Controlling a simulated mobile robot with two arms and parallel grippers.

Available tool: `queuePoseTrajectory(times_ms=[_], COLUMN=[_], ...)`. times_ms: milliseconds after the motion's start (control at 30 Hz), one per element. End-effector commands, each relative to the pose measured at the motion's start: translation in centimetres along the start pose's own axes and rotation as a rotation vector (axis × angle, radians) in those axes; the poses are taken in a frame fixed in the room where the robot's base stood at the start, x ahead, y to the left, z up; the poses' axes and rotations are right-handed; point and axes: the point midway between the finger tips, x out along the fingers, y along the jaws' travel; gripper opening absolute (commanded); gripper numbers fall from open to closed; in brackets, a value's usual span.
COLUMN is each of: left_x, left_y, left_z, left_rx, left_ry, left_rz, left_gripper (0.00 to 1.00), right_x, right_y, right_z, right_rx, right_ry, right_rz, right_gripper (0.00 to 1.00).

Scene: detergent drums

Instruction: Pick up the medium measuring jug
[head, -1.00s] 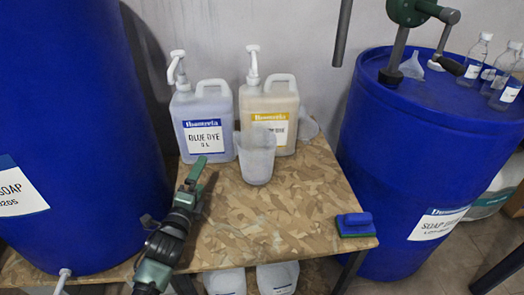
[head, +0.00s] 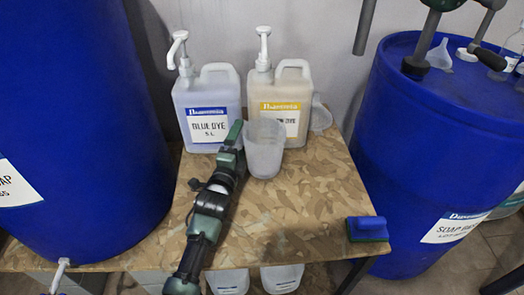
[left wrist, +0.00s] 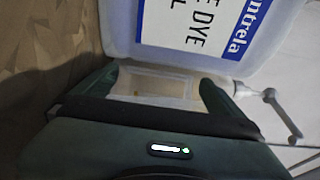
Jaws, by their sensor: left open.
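A clear, cup-shaped measuring jug (head: 264,150) stands upright on the wooden bench, in front of the dye containers. No size mark is readable on it. My left gripper (head: 235,136) reaches forward over the bench with its tip close beside the jug's left side. In the left wrist view the fingers (left wrist: 163,84) are apart. A pale, see-through shape (left wrist: 152,88) shows between them; I cannot tell whether it is the jug. I cannot tell whether a finger touches the jug. My right gripper is out of view.
The blue dye container (head: 207,112) and yellow-labelled container (head: 281,106) stand behind the jug. Big blue drums flank the bench at left (head: 75,120) and right (head: 420,150). Clear vessels (head: 228,282) show below.

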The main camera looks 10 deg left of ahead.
Motion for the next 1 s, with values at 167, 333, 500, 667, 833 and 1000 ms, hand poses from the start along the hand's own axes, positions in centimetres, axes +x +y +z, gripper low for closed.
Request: queuePoseTrajectory(times_ms=[167,333,500,667,833,1000], left_x=[1.9,2.0,2.0,2.0,2.0,2.0], left_y=[0.1,0.0,0.0,0.1,-0.1,-0.1], left_z=[0.0,0.0,0.0,0.0,0.0,0.0], left_rx=[0.000,0.000,0.000,0.000,-0.001,0.000], left_ry=[0.000,0.000,0.000,0.000,0.000,0.000], left_rz=[0.001,0.001,0.001,0.001,-0.001,-0.001], left_gripper=[1.00,1.00,0.72,0.28,0.17,0.17], right_x=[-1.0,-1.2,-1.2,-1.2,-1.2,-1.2], right_y=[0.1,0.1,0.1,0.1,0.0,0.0], right_z=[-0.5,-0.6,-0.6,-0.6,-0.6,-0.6], right_rx=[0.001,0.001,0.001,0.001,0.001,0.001], right_ry=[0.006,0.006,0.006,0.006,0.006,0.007], right_rz=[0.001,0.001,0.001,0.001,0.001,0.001], right_gripper=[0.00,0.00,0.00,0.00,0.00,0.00])
